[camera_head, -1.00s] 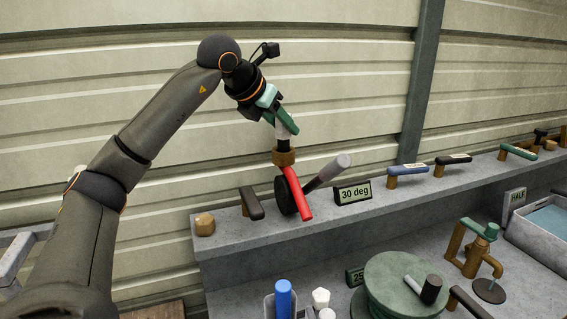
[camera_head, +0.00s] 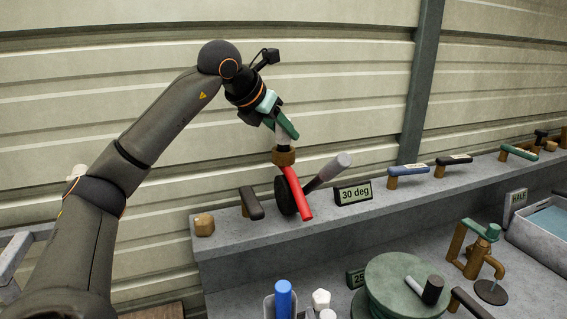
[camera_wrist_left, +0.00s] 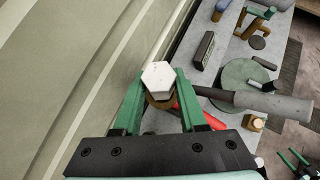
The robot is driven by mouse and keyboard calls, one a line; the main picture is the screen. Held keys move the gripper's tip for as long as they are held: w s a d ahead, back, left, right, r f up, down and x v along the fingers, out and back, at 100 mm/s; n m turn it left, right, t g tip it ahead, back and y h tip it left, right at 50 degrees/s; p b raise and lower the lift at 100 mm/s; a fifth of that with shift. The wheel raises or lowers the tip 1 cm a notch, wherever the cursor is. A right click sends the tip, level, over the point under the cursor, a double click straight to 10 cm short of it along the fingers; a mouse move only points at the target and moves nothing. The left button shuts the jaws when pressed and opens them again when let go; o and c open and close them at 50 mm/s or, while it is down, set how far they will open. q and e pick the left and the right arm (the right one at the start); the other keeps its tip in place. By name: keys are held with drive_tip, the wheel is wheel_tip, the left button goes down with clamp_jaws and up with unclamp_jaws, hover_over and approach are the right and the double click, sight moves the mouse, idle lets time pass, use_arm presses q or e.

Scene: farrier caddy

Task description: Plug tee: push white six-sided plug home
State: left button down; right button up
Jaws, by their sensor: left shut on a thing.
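The white six-sided plug (camera_wrist_left: 158,77) is between the green fingers of my left gripper (camera_wrist_left: 160,98), its flat end facing the wrist camera. In the head view the left gripper (camera_head: 284,132) is shut on the plug (camera_head: 282,142) just above a brown collar (camera_head: 283,157). The plug appears to meet the collar's top; how deep it sits is hidden. The collar is above a red bar (camera_head: 297,192), which leans over a black disc (camera_head: 286,197) on the ledge. In the wrist view the brown collar (camera_wrist_left: 158,103) shows partly behind the plug.
A grey cylinder (camera_head: 335,167) slants out beside the red bar, close to the 30 deg sign (camera_head: 353,193). A dark-topped peg (camera_head: 252,203) and a tan block (camera_head: 204,224) stand left on the ledge (camera_head: 235,247). The ribbed wall rises behind.

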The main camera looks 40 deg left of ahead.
use_arm(q)
drive_tip(key=shift+f+b, duration=0.6)
drive_tip(key=shift+f, duration=0.3)
idle(0.7)
drive_tip(key=shift+c, duration=1.9)
unclamp_jaws()
drive_tip(key=shift+r, duration=0.1)
drive_tip(key=v, duration=1.2)
drive_tip(key=shift+s+p, duration=0.2)
drive_tip(key=shift+p, duration=0.15)
drive_tip(key=shift+r, duration=0.15)
